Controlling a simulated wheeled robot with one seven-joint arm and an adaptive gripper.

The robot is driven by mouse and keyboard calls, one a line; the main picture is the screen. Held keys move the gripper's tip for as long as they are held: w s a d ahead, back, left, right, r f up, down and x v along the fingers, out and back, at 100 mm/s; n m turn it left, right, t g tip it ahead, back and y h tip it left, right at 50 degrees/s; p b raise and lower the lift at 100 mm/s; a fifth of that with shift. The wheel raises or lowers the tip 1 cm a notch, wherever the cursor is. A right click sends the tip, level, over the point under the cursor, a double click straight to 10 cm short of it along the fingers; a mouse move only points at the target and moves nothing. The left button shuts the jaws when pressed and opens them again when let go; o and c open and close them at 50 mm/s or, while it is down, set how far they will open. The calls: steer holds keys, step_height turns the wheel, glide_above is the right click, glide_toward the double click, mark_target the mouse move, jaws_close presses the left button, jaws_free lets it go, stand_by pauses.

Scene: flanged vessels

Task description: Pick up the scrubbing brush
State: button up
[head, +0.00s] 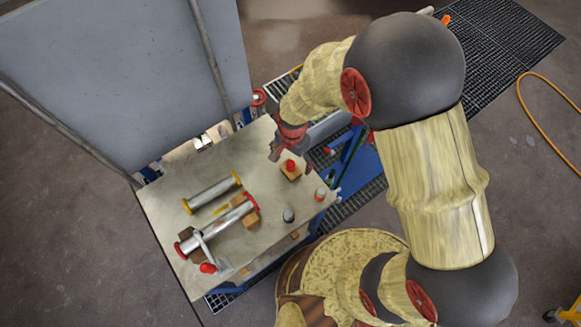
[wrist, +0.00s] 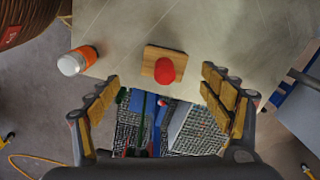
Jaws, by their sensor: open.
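A square wooden block with a rounded red knob on top, which looks most like the scrubbing brush (head: 291,168), sits near the table's edge. It also shows in the wrist view (wrist: 152,63), upper middle; no bristles are visible. My gripper (head: 277,150) is above the table beside the block in the head view. In the wrist view my gripper (wrist: 161,80) is open and empty, its padded fingers spread left and right of the block and apart from it.
An orange container with a white cap (wrist: 83,58) stands left of the block. A dark-topped jar (head: 289,215), two flanged pipes (head: 212,193) and several small wooden pieces are on the table (head: 165,215). A grey panel (head: 120,75) rises behind. Grating lies beyond the table's edge.

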mark_target(291, 168)
steer(key=f, duration=0.5)
steer(key=f+b, duration=0.1)
steer(key=f, duration=0.1)
steer(key=shift+w+a+f, duration=0.15)
steer(key=shift+w+a, duration=0.1)
steer(key=shift+c, duration=0.3)
steer(key=c, duration=1.1)
steer(key=shift+c, duration=0.4)
steer(key=shift+r, duration=0.75)
steer(key=s+a+r+p, duration=0.2)
steer(key=s+a+r, duration=0.7)
steer(key=s+r, duration=0.1)
steer(key=shift+a+r, duration=0.4)
steer(key=shift+r, duration=0.4)
